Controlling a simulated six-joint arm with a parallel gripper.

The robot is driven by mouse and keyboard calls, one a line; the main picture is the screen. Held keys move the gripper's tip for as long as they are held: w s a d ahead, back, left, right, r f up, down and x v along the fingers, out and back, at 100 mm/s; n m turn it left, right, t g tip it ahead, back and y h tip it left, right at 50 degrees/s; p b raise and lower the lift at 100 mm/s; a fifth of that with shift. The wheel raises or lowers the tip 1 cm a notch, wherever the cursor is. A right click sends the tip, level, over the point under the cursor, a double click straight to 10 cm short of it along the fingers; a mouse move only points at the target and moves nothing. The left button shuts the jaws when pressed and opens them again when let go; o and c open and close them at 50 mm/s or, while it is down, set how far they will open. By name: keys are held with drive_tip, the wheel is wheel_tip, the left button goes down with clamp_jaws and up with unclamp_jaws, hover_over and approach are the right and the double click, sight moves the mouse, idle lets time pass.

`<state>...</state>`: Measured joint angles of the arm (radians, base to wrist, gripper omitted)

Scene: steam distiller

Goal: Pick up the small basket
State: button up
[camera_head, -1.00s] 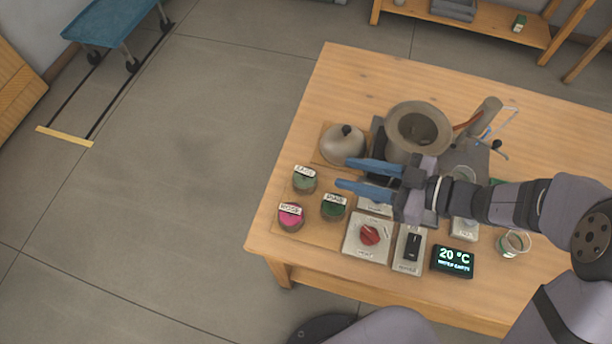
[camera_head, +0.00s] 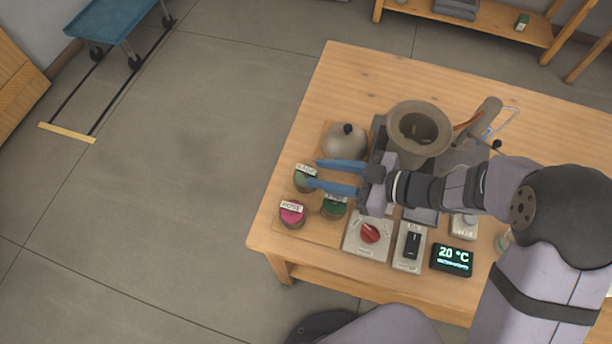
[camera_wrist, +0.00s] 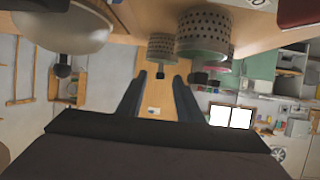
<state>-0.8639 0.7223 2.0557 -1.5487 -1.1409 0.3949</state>
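Three small round perforated baskets with labels stand on a wooden board at the table's left corner: one with pale green contents (camera_head: 304,182), one with pink (camera_head: 292,215), one with dark green (camera_head: 333,208). I cannot tell which one the task means. My gripper (camera_head: 315,174) is open and points left, its blue fingers beside the pale green basket and partly over the dark green one's label. In the upside-down wrist view, a perforated basket (camera_wrist: 163,48) lies ahead, roughly in line with the gap between the fingers (camera_wrist: 160,80). A nearer, larger-looking one (camera_wrist: 204,38) is to its right. Nothing is gripped.
A domed lid with a black knob (camera_head: 344,142) stands close above the fingers, beside the metal pot (camera_head: 419,128). A red-knob control (camera_head: 369,234), a switch box (camera_head: 410,246) and a display (camera_head: 452,260) line the front.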

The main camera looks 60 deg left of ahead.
sight(314, 172)
drive_tip(key=shift+s+a, duration=0.1)
drive_tip(key=shift+x, duration=2.4)
drive_tip(key=shift+c, duration=0.6)
clamp_jaws()
